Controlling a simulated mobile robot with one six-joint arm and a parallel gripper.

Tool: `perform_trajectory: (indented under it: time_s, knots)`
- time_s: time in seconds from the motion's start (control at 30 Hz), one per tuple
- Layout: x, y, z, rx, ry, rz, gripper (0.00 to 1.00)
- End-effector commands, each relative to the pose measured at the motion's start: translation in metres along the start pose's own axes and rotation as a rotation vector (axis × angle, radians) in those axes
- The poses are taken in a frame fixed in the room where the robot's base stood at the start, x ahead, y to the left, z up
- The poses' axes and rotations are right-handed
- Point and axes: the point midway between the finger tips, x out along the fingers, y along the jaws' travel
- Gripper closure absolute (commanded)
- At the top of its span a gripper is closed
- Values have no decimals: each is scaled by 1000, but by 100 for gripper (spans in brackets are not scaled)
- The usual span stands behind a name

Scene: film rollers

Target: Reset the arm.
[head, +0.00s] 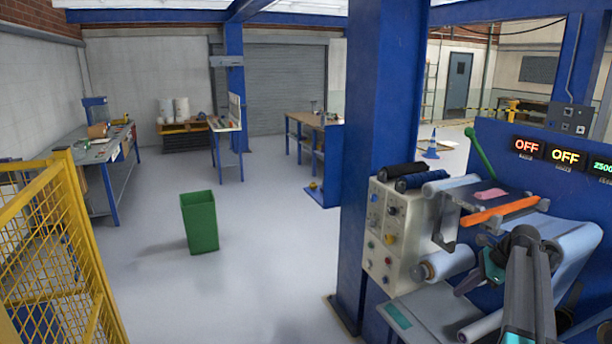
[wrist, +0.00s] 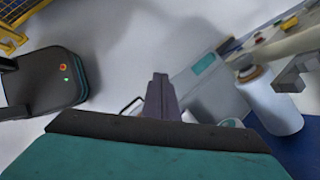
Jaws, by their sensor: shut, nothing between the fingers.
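My gripper (wrist: 160,80) shows in the wrist view, at the middle of the picture. Its two dark fingers lie together, shut, with nothing between them. In the head view my arm is at the lower right, in front of the film roller machine (head: 395,240). The fingertips cannot be made out there. In the wrist view a pale roller (wrist: 270,100) is to the right of the fingers, apart from them. A grey panel with a teal patch (wrist: 203,65) lies beyond them.
A blue pillar (head: 385,100) stands left of the machine. A green bin (head: 199,222) stands on open grey floor. A yellow mesh fence (head: 45,245) is at the left. An orange bar (head: 500,211) and a green lever (head: 480,155) are on the machine, close to my arm.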

Motion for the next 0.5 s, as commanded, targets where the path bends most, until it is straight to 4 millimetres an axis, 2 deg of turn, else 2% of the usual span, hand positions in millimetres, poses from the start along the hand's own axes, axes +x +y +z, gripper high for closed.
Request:
perform_trajectory:
  time_s: [0.03, 0.1, 0.27, 0.5]
  knots:
    - [27, 12, -2, -33, 9, 22, 100]
    - [57, 25, -5, -86, 21, 47, 100]
    - [123, 57, -12, -207, 48, 106, 100]
    - [214, 113, -23, -396, 81, 202, 100]
